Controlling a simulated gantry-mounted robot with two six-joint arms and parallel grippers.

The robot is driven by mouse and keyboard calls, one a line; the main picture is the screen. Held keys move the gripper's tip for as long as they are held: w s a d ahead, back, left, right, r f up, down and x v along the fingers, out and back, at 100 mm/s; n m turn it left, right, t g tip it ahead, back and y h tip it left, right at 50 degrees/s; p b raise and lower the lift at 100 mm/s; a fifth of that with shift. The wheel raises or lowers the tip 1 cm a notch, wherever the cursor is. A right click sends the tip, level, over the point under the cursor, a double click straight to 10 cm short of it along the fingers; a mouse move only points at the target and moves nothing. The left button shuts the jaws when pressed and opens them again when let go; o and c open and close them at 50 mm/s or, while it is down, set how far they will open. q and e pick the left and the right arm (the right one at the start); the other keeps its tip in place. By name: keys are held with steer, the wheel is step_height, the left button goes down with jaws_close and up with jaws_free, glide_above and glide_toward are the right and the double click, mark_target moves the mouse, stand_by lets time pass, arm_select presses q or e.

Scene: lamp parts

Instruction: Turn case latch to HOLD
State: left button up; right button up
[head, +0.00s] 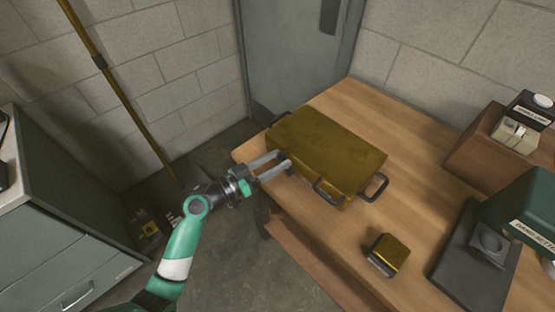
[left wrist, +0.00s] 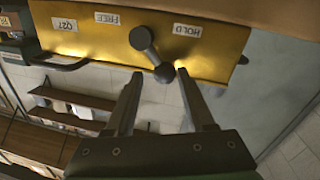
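The gold case (head: 325,148) lies on the wooden table. In the left wrist view its front face (left wrist: 88,42) shows upside down, with labels FREE (left wrist: 107,18), HOLD (left wrist: 187,30) and Q27 (left wrist: 64,24). A dark latch lever (left wrist: 153,55) runs between two rounded ends. Its upper end in that picture lies between FREE and HOLD, nearer FREE. Its lower end shows between the fingertips of my left gripper (left wrist: 159,76). My left gripper (head: 282,158) is open at the case's left side in the head view; contact with the lever cannot be told. My right gripper is not in view.
A small gold-topped box (head: 389,254) sits near the table's front edge. A dark green device (head: 520,215) on a black base and a brown box (head: 490,150) stand to the right. Bare table (head: 425,160) lies between them and the case. A grey cabinet (head: 65,235) is at left.

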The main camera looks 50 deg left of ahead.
arm_select(q)
jaws_close()
steer(key=shift+a+f+n+b, duration=0.2)
steer(key=shift+f+n+b, duration=0.3)
steer(key=shift+b, duration=0.35)
steer(key=shift+a+n, duration=0.1)
steer(key=shift+n, duration=0.2)
steer(key=shift+r, duration=0.15)
steer(key=shift+o, duration=1.3)
jaws_free()
